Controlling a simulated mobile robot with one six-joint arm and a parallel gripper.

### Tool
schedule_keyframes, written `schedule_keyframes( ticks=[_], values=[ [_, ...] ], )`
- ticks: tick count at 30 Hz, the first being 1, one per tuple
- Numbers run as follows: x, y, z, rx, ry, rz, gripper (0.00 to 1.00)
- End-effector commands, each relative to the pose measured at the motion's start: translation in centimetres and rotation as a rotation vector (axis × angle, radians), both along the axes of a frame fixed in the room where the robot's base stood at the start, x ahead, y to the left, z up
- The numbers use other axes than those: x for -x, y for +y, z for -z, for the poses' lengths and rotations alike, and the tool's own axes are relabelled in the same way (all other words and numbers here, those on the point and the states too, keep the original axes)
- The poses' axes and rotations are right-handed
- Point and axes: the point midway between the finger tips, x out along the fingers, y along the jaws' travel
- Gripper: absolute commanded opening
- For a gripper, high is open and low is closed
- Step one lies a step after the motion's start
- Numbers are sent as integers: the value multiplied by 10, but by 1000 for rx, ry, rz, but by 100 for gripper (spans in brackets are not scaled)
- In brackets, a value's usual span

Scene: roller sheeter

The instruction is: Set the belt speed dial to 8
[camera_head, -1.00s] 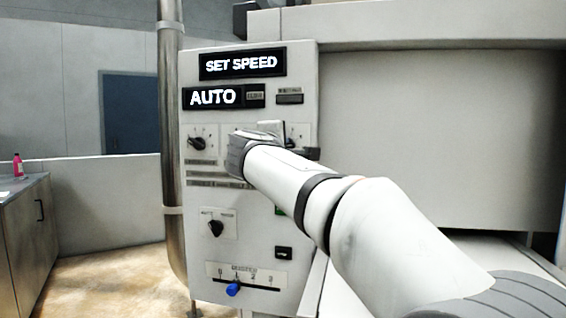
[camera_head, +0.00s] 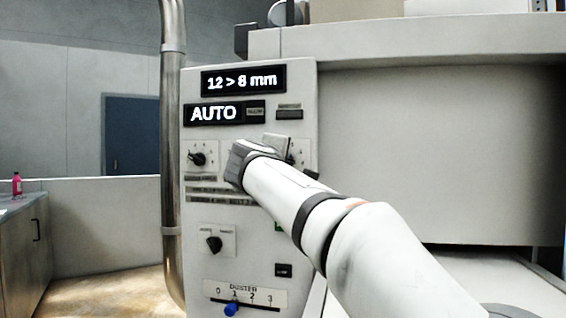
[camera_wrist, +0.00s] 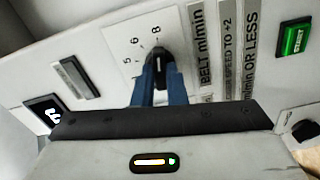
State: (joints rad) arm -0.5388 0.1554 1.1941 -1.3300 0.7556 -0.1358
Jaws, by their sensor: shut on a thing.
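The belt speed dial (camera_wrist: 158,62) is a black knob on a white scale plate, beside the label "BELT m/min" in the wrist view. My gripper (camera_wrist: 159,84) has its two blue fingers on either side of the knob and is shut on it. The knob's tip points up toward the scale numbers near the 8; the exact setting cannot be read. In the head view my gripper's pale body (camera_head: 276,148) hides the knob, and only part of its scale plate (camera_head: 302,150) shows.
The panel's top display (camera_head: 243,79) reads "12 > 8 mm" and the one below (camera_head: 214,114) reads "AUTO". Another dial (camera_head: 198,159) is left of my wrist; a selector (camera_head: 214,243) and a blue-handled duster slider (camera_head: 232,309) are below. A green start button (camera_wrist: 294,39) is nearby.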

Motion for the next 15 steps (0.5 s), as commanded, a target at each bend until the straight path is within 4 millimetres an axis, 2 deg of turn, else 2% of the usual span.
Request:
schedule_keyframes(
  ticks=[1,9,15],
  values=[
    [0,0,2,-2,3,0,13],
    [0,0,1,0,1,1,34],
    [0,0,0,0,0,0,34]
  ],
)
